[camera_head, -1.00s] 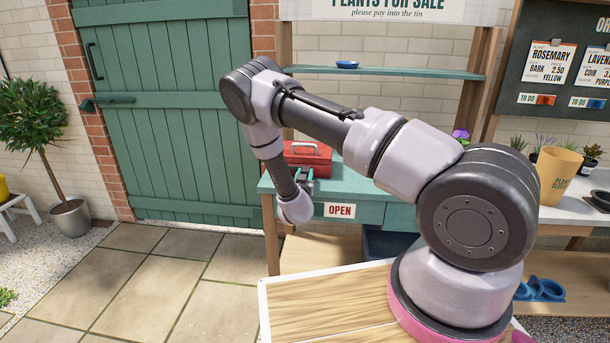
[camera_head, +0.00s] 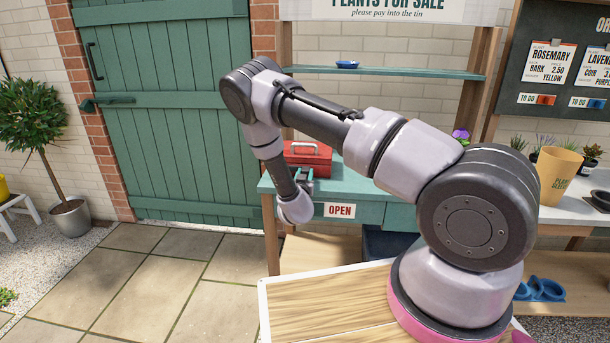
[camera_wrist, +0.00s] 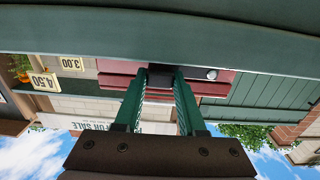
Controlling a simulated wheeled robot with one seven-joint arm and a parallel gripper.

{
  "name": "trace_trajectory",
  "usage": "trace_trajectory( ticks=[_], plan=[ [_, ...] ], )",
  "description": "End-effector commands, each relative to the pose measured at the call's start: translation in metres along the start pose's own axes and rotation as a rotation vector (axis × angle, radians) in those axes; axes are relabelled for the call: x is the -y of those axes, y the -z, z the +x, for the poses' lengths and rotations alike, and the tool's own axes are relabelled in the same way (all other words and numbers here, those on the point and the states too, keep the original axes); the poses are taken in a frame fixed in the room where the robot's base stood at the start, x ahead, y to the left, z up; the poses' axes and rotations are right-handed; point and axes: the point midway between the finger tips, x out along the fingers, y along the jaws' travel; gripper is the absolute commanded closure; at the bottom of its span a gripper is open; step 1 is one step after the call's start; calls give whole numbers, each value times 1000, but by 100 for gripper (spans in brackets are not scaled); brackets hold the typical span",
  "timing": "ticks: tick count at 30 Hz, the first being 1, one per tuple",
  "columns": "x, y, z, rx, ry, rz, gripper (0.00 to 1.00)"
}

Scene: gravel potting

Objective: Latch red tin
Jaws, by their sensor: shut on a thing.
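The red tin (camera_head: 308,154) stands on the teal stall counter (camera_head: 345,196), with its lid down and a grey handle on top. In the wrist view, which is upside down, the tin's dark red front (camera_wrist: 215,88) shows beyond my fingers. My gripper (camera_head: 306,174) is at the front of the tin. Its two green fingers (camera_wrist: 160,82) are shut on a small black latch (camera_wrist: 160,73) at the tin's front. Whether the latch is fastened cannot be seen.
An OPEN sign (camera_head: 339,210) hangs on the counter's front edge. A blue dish (camera_head: 347,64) sits on the shelf above. A tan pot (camera_head: 557,174) stands on the white bench at right. Paving at left is clear.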

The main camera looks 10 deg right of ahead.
Motion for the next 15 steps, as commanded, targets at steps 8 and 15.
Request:
trace_trajectory(
  ticks=[8, 15],
  plan=[
    [1, 1, -1, 1, 2, -12, 100],
    [2, 7, -1, 1, 3, -101, 100]
  ],
)
